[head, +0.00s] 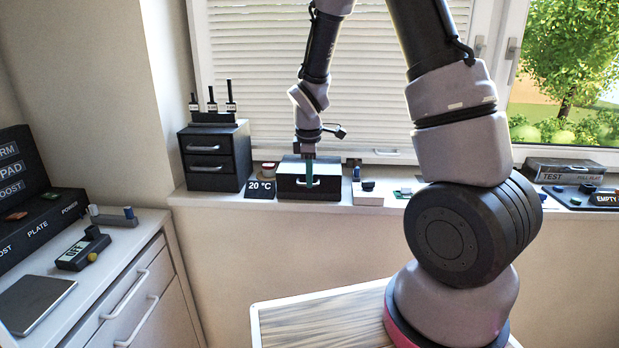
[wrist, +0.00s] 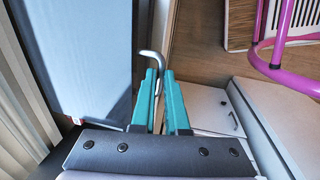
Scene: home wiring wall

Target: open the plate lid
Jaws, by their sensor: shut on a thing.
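A dark box with a lid (head: 290,168) stands on the windowsill, with a pale bar handle (head: 317,183) on its front. In the wrist view the fingers (wrist: 162,75) are closed on the silver handle (wrist: 150,54), whose bent end shows beyond the fingertips. The smooth blue-grey lid (wrist: 85,60) fills the left of that view.
A "20 °C" sign (head: 261,188) stands just left of the box, beside a dark two-drawer unit (head: 217,158). A small white block (head: 367,195) lies to the right. A counter (head: 125,240) with an "OFF" switch box (head: 82,249) is at left. A wooden-topped table (head: 320,320) is in front.

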